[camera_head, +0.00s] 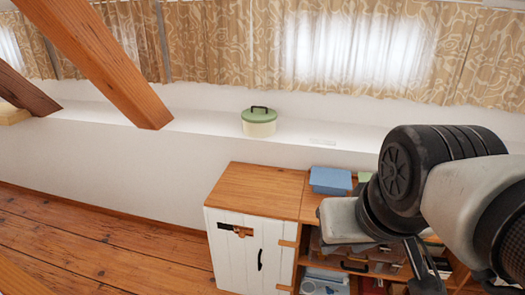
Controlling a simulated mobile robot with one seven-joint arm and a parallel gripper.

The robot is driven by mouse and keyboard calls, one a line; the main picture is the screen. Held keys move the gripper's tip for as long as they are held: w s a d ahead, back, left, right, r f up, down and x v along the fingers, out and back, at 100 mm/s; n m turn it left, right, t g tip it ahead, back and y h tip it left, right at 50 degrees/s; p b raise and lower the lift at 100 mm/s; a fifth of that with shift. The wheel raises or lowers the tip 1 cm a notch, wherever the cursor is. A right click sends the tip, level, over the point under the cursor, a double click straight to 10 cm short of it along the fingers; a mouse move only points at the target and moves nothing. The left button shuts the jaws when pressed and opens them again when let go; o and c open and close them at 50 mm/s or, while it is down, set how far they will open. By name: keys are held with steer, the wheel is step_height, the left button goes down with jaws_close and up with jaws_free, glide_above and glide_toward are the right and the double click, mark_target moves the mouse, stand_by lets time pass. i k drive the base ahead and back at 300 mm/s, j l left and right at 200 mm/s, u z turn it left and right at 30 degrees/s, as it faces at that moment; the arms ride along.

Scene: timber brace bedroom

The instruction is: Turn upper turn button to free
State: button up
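The white plank door (235,262) of a low wooden cabinet stands at the bottom middle, with a black handle (260,260). A small tan wooden piece, which looks like the upper turn button (288,243), lies roughly level across the door's right edge. A similar lower piece (283,288) sits below it at the picture's bottom edge. A dark fitting with a brown wooden piece (240,231) is near the door's top. My gripper (440,281) is at the lower right, apart from the door. Its fingers are partly cut off, so its opening is unclear.
The cabinet top (258,188) is bare. Right of the door are open shelves with a blue box (330,180) above and several items inside, partly behind my arm. A green-lidded pot (259,122) stands on the ledge. Sloping timber braces (105,60) cross the upper left. Floor at left is clear.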

mark_target(288, 244)
steer(key=u, duration=0.2)
steer(key=k+j+z, duration=0.2)
steer(key=k+j, duration=0.45)
steer(key=l+z, duration=0.2)
steer(key=l+u, duration=0.15)
steer(key=l, duration=0.2)
steer(key=j+z, duration=0.2)
steer(key=j, duration=0.3)
steer(key=i+l+u, duration=0.4)
steer(key=i+l, duration=0.75)
steer(key=l, duration=0.1)
